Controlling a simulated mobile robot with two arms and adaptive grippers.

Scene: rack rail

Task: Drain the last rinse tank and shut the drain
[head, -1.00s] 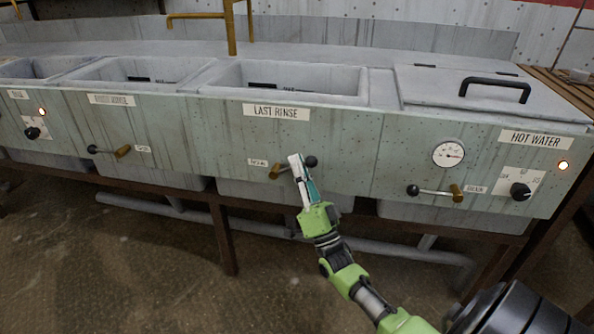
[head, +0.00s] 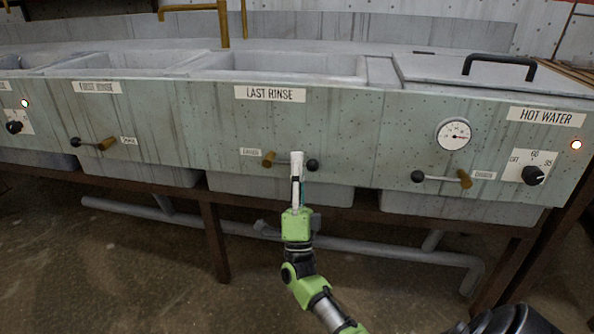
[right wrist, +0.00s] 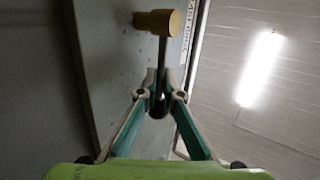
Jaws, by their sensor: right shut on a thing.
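The lever lies nearly level. My right gripper (head: 297,160) is shut on the rod near the ball. In the right wrist view the fingers (right wrist: 160,98) close around the rod, below the brass piece (right wrist: 158,22). My left gripper is out of view.
Similar levers stand under the first rinse (head: 93,143) and hot water (head: 442,178) signs. A gauge (head: 454,135), a dial (head: 532,175) and a lit lamp (head: 576,145) are at the right. Pipes (head: 345,243) and frame legs run below. The floor in front is clear.

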